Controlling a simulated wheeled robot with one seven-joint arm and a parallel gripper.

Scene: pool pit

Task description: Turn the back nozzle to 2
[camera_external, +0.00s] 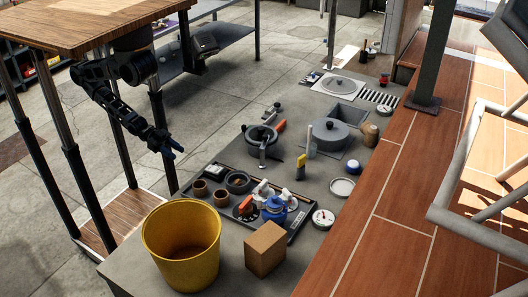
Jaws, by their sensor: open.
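My gripper (169,152) hangs in the air at the left, with bluish fingertips and nothing seen between them. It is apart from the grey platform and left of the black tray (212,205). Two small white fittings, one farther back (263,188) and one nearer (286,198), stand in the tray by a round black and red dial (245,206). They may be nozzles, but I cannot be sure. Any number marks are too small to read, so I cannot tell the back nozzle's setting.
A yellow bucket (181,245) and a cardboard box (265,249) stand at the near end. A blue pot-like item (274,209) and brown cups (199,187) crowd the tray. A grey lidded pot (330,134) stands behind.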

